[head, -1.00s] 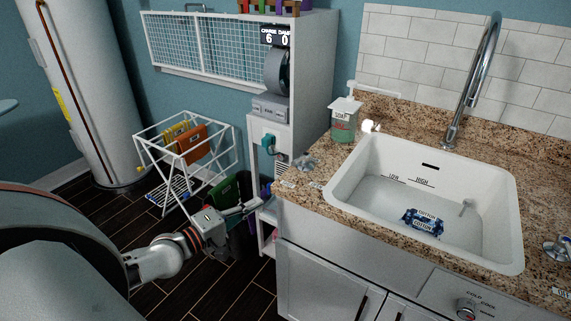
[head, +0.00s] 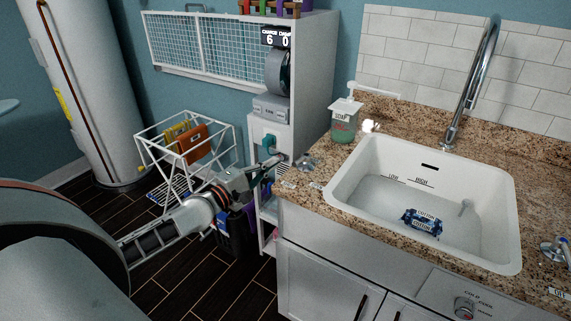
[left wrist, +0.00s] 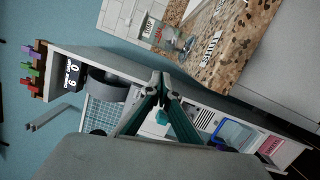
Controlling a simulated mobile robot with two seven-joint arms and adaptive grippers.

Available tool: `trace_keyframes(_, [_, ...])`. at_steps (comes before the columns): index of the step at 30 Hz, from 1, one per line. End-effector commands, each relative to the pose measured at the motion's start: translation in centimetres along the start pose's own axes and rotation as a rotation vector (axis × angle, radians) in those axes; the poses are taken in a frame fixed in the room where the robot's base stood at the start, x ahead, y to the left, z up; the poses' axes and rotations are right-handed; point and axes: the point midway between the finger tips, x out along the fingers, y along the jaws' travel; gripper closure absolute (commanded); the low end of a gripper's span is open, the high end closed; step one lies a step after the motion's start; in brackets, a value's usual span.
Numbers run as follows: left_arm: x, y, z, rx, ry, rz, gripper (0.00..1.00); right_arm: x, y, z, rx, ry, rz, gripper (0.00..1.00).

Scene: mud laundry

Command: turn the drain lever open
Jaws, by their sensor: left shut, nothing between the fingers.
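A small metal lever (head: 307,163) sits on the granite counter left of the sink, with small labels beside it. It also shows near the top of the left wrist view (left wrist: 187,45). A second metal handle (head: 555,249) sits at the counter's right edge. My left gripper (head: 277,160) is shut and empty, just left of the counter edge and near the lever, apart from it as far as I can tell. Its closed fingertips show in the left wrist view (left wrist: 161,79). My right gripper is out of view.
The white sink (head: 343,186) holds a blue packet (head: 422,222) and has a tall faucet (head: 470,85). A soap bottle (head: 344,122) stands behind the lever. A shelf unit (head: 317,75) rises beside the gripper. A wire rack (head: 160,150) stands left on the dark floor.

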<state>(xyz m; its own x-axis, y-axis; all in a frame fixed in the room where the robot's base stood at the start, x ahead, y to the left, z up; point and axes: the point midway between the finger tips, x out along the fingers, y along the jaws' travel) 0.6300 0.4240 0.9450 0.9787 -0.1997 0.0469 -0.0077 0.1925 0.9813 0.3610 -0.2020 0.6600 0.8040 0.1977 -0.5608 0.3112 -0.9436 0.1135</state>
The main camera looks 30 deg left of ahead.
Motion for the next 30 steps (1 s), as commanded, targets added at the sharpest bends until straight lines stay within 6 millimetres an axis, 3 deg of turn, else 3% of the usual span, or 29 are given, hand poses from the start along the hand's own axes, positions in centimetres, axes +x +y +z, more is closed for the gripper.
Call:
trace_keyframes(2, [1.4,0.2,0.1,-0.001,0.000,0.003,1.00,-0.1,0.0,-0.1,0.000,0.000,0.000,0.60])
trace_keyframes(12, [2.0,0.2,3.4,-0.001,-0.001,0.000,1.00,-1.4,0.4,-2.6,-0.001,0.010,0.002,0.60])
trace_keyframes(30, [2.2,-0.1,4.1,0.001,-0.004,-0.001,1.00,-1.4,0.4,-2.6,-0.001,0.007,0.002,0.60])
